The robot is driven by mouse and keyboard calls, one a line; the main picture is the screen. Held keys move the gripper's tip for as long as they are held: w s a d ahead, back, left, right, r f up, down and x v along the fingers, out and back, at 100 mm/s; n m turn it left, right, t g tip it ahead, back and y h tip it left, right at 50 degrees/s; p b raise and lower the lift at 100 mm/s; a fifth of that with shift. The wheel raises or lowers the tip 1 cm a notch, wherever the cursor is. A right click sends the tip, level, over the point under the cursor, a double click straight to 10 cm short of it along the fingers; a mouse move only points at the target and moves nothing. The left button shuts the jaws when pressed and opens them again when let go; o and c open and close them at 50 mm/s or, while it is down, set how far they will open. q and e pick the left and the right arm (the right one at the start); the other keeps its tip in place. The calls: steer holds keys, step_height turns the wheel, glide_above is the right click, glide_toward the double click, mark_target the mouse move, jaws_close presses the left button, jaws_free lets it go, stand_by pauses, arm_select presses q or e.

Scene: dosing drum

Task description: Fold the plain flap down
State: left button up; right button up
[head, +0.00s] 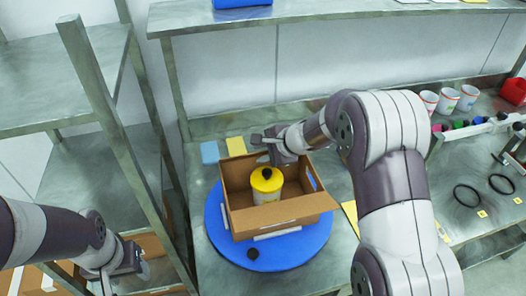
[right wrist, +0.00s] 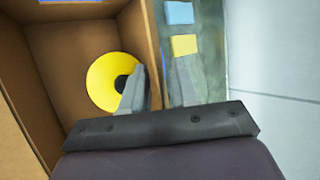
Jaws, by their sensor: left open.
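An open cardboard box (head: 282,214) sits on a blue round turntable (head: 250,253). A yellow-lidded drum (head: 267,180) stands inside it; its lid (right wrist: 103,80) also shows in the right wrist view. I cannot tell which upright panel is the plain flap. My right gripper (head: 268,142) is at the box's back edge. In the right wrist view its fingers (right wrist: 160,88) are apart, one on the box's inner side and one outside, with the cardboard edge between them; contact is unclear. My left gripper (head: 130,262) is open and empty at lower left, away from the box.
A blue block (head: 210,152) and a yellow block (head: 236,146) lie behind the box. A metal rack (head: 100,180) stands between my left gripper and the turntable. Cups (head: 448,100), a red container (head: 514,91) and black rings (head: 468,195) are at right.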

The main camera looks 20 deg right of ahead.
steer(key=shift+w+a+f, duration=0.1)
steer(key=shift+w+f, duration=0.05)
steer(key=shift+f, duration=0.05)
jaws_close()
stand_by(1.3)
